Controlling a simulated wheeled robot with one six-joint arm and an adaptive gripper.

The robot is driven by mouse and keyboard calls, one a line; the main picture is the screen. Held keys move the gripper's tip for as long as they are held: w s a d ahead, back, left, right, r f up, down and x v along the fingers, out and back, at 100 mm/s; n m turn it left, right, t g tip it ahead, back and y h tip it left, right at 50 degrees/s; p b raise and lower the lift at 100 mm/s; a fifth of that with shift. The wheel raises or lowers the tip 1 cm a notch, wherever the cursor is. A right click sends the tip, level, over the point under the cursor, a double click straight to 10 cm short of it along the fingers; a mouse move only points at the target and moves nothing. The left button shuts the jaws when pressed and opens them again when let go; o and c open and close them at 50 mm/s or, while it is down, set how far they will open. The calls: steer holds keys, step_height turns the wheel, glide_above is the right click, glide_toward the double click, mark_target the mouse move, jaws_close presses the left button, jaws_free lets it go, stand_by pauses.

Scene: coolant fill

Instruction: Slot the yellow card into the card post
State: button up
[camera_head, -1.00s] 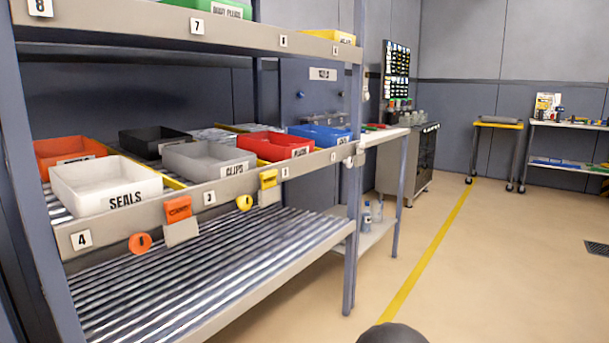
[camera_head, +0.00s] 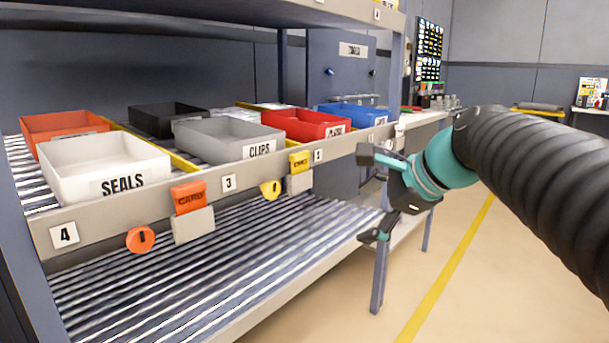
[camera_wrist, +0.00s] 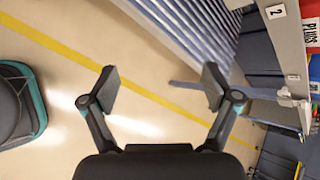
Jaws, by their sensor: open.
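The yellow card (camera_head: 299,161) stands upright in a small grey holder (camera_head: 300,182) on the shelf's front rail, in the head view. My gripper (camera_head: 370,195) is open and empty, to the right of the card and apart from it. Its two spread fingers also show in the wrist view (camera_wrist: 160,88), with only floor and rack edge beyond them. The card is not seen in the wrist view. I cannot make out for certain which part is the card post.
An orange card (camera_head: 188,197) stands in a similar holder further left. Round orange (camera_head: 140,240) and yellow (camera_head: 270,190) tags hang by the rail. Above are several bins, including SEALS (camera_head: 105,168) and CLIPS (camera_head: 228,140). A rack upright (camera_head: 379,275) stands below my gripper. The floor at right is open.

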mark_target(303, 158)
steer(key=w+a+r+m+t+y+b, duration=0.15)
steer(key=w+r+m+y, duration=0.25)
steer(key=w+r+m, duration=0.6)
steer(key=shift+n+g, duration=0.25)
steer(key=shift+n, duration=0.55)
steer(key=b+x, duration=0.2)
steer(key=x, duration=1.2)
steer(key=shift+w+a+f, duration=0.1)
steer(key=shift+w+f, duration=0.15)
steer(key=shift+f, duration=0.05)
steer(key=c, duration=0.9)
